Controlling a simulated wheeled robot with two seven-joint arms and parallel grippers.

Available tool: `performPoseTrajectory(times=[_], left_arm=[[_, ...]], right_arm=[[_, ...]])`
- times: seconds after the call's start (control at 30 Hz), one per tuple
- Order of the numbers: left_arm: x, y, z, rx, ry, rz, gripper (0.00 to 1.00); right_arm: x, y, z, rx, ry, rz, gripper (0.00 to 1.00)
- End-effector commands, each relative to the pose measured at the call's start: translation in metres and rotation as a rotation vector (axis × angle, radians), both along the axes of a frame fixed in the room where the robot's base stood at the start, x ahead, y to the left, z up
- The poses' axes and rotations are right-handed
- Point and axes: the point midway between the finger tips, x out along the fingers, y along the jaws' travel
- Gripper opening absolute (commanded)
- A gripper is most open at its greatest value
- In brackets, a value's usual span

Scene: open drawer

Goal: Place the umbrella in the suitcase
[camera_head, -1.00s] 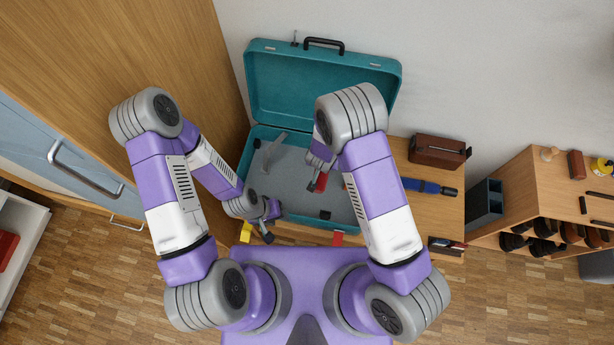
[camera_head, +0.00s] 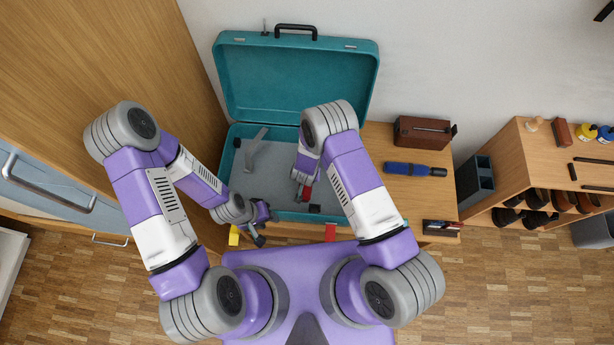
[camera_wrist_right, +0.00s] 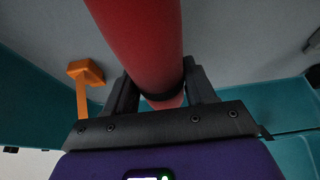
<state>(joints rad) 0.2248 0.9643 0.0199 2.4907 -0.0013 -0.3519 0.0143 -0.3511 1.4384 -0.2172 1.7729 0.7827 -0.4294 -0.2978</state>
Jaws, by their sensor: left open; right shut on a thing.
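The teal suitcase (camera_head: 231,190) lies open on the table, its lid (camera_head: 296,80) raised against the wall and its inside grey. My right gripper (camera_head: 304,192) is over the base, near its front side. It is shut on a red cylinder with a dark band, apparently the umbrella; the cylinder (camera_wrist_right: 140,40) fills the top middle of the right wrist view, between the fingers. I cannot tell whether it touches the suitcase floor. My left gripper (camera_head: 262,226) is open at the suitcase's front left corner, seemingly empty.
A grey bracket-like piece (camera_head: 255,148) shows at the suitcase's left. A brown case (camera_head: 423,132) and a blue, dark-ended object (camera_head: 416,169) lie on the table to the right. Small yellow (camera_head: 233,235) and red (camera_head: 331,232) things are at the front. A wooden cabinet stands left.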

Motion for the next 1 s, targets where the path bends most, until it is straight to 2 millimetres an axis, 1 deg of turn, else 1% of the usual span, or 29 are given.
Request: performPoseTrajectory(times=[0.03, 0.13, 0.37, 0.5, 0.53, 0.67, 0.7, 1.0], left_arm=[[0.000, 0.000, -0.005, 0.000, 0.000, 0.000, 0.43], [0.000, 0.000, -0.008, 0.000, 0.000, 0.000, 0.43], [0.000, 0.000, -0.007, 0.000, 0.000, 0.000, 0.43], [0.000, 0.000, -0.011, 0.000, 0.000, 0.000, 0.43], [0.000, 0.000, -0.011, 0.000, 0.000, 0.000, 0.43], [0.000, 0.000, -0.010, 0.000, 0.000, 0.000, 0.43], [0.000, 0.000, -0.010, 0.000, 0.000, 0.000, 0.43], [0.000, 0.000, -0.007, 0.000, 0.000, 0.000, 0.43]], right_arm=[[0.000, -0.001, -0.013, 0.000, 0.001, -0.001, 0.13], [0.000, 0.000, -0.024, -0.001, -0.001, -0.001, 0.13], [0.001, 0.000, -0.024, 0.000, -0.002, -0.001, 0.13], [0.001, 0.000, -0.028, 0.000, -0.002, 0.000, 0.13], [0.000, 0.000, -0.028, -0.001, 0.000, 0.000, 0.56], [0.000, 0.000, -0.027, -0.001, 0.000, 0.000, 0.76], [0.000, -0.001, -0.027, -0.001, 0.000, 0.000, 0.80], [0.000, -0.001, -0.024, -0.001, 0.000, -0.001, 0.80]])
